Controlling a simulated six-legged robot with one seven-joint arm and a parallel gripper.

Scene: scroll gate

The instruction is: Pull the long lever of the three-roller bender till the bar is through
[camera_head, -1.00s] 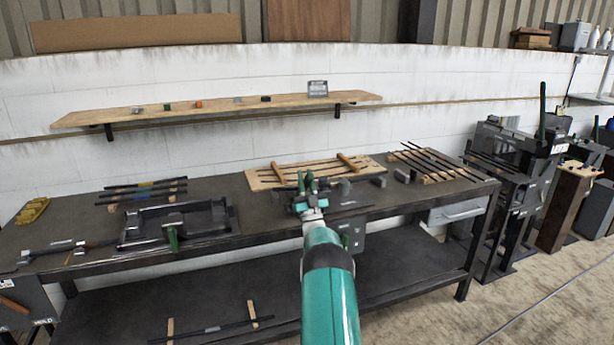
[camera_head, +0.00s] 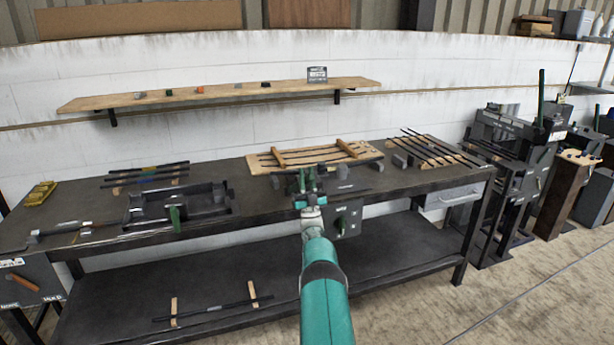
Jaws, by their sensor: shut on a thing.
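My gripper (camera_head: 307,184) is over the front of the workbench near the middle, with its green fingers upright. It is shut, and a thin dark bar (camera_head: 358,164) crosses at its fingers; the contact itself is too small to see clearly. A dark floor-standing machine (camera_head: 512,150) stands right of the bench, with a long upright lever (camera_head: 541,93) that has a green upper part. It looks like the bender, but its rollers cannot be made out. My gripper is well to the left of this lever and apart from it.
The workbench (camera_head: 80,208) holds a dark frame (camera_head: 205,196) with a green handle, a wooden rack (camera_head: 262,160), and more dark bars on wood strips (camera_head: 437,147) at right. A dark control box (camera_head: 346,217) hangs at its front edge. Concrete floor (camera_head: 505,282) is open at right front.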

